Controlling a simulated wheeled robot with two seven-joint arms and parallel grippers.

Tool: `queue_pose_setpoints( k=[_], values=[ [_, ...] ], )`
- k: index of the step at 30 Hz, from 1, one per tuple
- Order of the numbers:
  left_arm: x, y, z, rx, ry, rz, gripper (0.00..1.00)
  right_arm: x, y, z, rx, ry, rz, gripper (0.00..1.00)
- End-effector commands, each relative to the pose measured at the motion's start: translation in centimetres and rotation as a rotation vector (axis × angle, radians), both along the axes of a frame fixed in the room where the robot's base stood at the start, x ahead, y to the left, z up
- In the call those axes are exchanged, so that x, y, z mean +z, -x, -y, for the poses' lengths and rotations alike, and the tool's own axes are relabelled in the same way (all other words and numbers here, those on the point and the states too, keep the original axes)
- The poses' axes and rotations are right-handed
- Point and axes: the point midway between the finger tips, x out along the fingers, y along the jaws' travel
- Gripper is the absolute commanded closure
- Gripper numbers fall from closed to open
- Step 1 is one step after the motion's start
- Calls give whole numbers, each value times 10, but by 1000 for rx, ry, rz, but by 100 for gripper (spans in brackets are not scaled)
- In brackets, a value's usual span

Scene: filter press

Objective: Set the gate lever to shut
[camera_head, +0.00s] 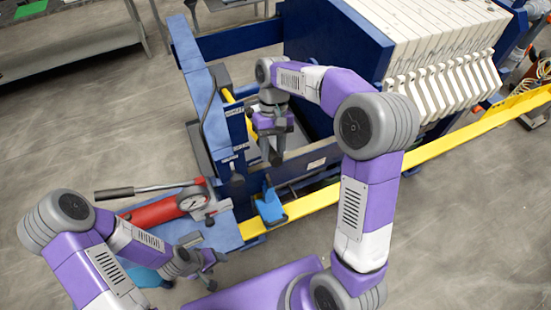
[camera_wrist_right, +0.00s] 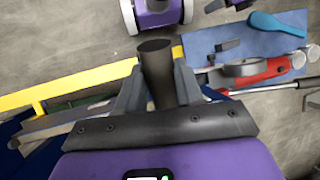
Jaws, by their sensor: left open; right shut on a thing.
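The gate lever appears as a dark round grip (camera_wrist_right: 155,62) in the right wrist view, standing between the two fingers of my right gripper (camera_wrist_right: 156,92). My right gripper (camera_head: 276,150) is shut on this grip, beside the blue panel (camera_head: 236,140) of the press in the head view. The panel carries small white labels, too small to read. The gripper and wrist hide most of the lever, so its exact setting cannot be told. My left gripper (camera_head: 207,268) is open and empty at the lower left, near the front of the blue bench.
A red hand pump (camera_head: 155,212) with a gauge and a long handle lies on the blue bench (camera_head: 222,238). A blue piece (camera_head: 268,207) stands beside the yellow rail (camera_head: 420,160). White filter plates (camera_head: 440,45) fill the upper right. Open floor lies at the lower right.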

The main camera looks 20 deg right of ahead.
Motion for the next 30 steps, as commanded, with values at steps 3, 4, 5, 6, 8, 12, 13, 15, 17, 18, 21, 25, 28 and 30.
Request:
queue_pose_setpoints(
  k=[3, 4, 5, 6, 8, 12, 13, 15, 17, 18, 21, 25, 28, 30],
  values=[
    [-1, 0, 0, 0, 0, -1, 41, 12, -9, 0, -2, 2, -35, 100],
    [-1, 0, 0, 0, 0, -1, 41, 14, -10, 0, -2, 3, -43, 100],
    [-1, 0, 0, 0, 0, -1, 41, 17, -11, 0, -2, 3, -51, 100],
    [-1, 0, 0, 0, 0, -1, 41, 19, -13, 0, -1, 3, -60, 100],
    [-1, 0, 0, 0, 0, -1, 41, 22, -14, 0, -1, 3, -70, 100],
    [-1, 0, 0, 0, 0, -1, 41, 25, -14, 0, -1, 3, -79, 100],
    [-1, 0, 0, 0, 0, -1, 41, 25, -14, 0, -1, 3, -79, 100],
    [-1, 0, 0, 0, 0, -1, 41, 25, -14, 0, -1, 3, -79, 100],
    [-1, 0, 0, 0, 0, -1, 41, 25, -14, 0, -1, 3, -79, 100],
    [-1, 0, 0, 0, 0, -1, 41, 25, -14, 0, -1, 3, -79, 100],
    [-1, 0, 0, 0, 0, -1, 41, 25, -14, 0, -1, 3, -79, 55],
    [-1, 0, 0, 0, 0, 0, 41, 25, -14, 0, 0, 3, -80, 39],
    [-1, 0, 0, 0, 0, 0, 41, 25, -14, 0, 0, 3, -80, 39],
    [-1, 0, 0, 0, 0, 0, 41, 25, -14, -1, 0, 3, -79, 39]
  ],
)
